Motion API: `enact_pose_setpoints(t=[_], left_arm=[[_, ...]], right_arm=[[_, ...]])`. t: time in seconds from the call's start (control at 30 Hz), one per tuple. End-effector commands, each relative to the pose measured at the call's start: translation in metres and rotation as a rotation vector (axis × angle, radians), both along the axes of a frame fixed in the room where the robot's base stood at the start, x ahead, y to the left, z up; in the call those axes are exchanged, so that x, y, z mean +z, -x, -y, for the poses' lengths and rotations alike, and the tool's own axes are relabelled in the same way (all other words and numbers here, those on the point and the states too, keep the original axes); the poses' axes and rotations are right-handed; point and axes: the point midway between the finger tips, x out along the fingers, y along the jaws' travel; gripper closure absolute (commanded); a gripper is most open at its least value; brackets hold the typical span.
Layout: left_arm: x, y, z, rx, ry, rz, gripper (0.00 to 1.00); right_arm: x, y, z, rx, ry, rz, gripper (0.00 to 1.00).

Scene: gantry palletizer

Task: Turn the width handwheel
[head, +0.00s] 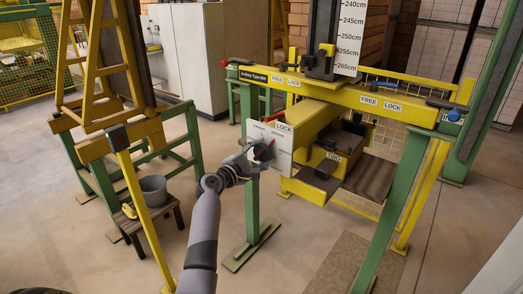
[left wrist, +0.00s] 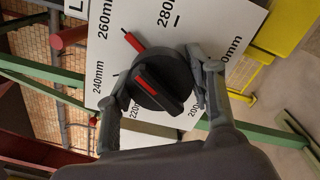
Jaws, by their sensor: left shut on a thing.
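The width handwheel (left wrist: 162,82) is a round black knob with a raised bar and a red stripe, on a white scale plate (left wrist: 226,23) marked in mm. Its red pointer (left wrist: 132,41) points between 260mm and 280mm. My left gripper (left wrist: 160,72) has one finger on each side of the knob and is shut on it. In the head view the left gripper (head: 245,165) reaches the white plate (head: 282,158) on the yellow and green frame; the gripper partly covers the knob there. My right gripper is not in view.
A red lever (head: 275,116) by a LOCK label sits just above the plate. A green post (head: 251,205) stands below it. The yellow crossbeam (head: 345,93) carries a height scale (head: 351,35). A grey bucket (head: 154,188) stands on a stool at left. Open floor lies in front.

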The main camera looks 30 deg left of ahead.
Motion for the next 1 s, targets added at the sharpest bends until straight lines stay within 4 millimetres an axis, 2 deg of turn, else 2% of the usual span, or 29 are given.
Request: enact_pose_setpoints(t=[0.53,0.57,0.87,1.0], left_arm=[[-0.0004,0.0001,-0.0005,0.001,0.027,-0.002,0.79],[-0.0004,0.0001,-0.0003,0.001,0.027,-0.003,0.51],[-0.0003,0.0001,-0.0002,0.0,0.026,-0.002,0.31],[-0.0002,0.0,0.0,0.0,0.026,-0.002,0.31]], right_arm=[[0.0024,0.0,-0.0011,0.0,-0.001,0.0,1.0],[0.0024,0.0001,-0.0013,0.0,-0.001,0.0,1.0],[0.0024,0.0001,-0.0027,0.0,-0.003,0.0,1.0],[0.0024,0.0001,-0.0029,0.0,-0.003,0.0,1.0]])
